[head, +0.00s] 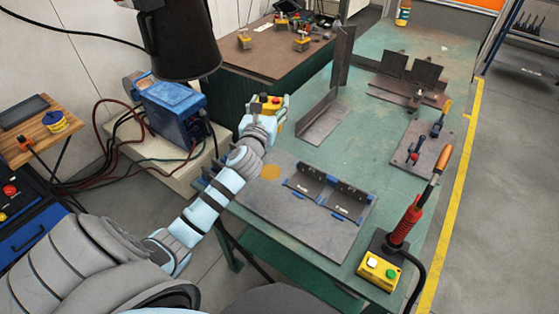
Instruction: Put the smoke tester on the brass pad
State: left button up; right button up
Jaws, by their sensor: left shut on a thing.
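The brass pad (270,172) is a flat round yellowish disc on the grey plate at the near left of the green table. My left gripper (266,110) is shut on a small yellow thing with a red spot, which I take to be the smoke tester (274,128). It is held beyond the pad, above the left part of the table in the picture. The fingers hide part of it, and its height above the table is hard to tell. My right gripper is not in view.
Dark angle brackets with blue clamps (330,190) stand on the grey plate (305,225) right of the pad. A tall bent steel angle (325,115) stands behind. A black hood (180,40) hangs upper left.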

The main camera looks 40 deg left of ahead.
pick_arm(q)
jog(key=f+b, duration=0.4)
jog(key=f, duration=0.2)
jog(key=f+b, duration=0.4)
jog(key=f, duration=0.3)
jog(key=s+f+b, duration=0.1)
jog(key=f+b, duration=0.4)
jog(key=f, duration=0.1)
jog(key=shift+f, duration=0.25)
jog(key=shift+r, duration=0.2)
jog(key=shift+f, duration=0.2)
jog(key=o, duration=1.7)
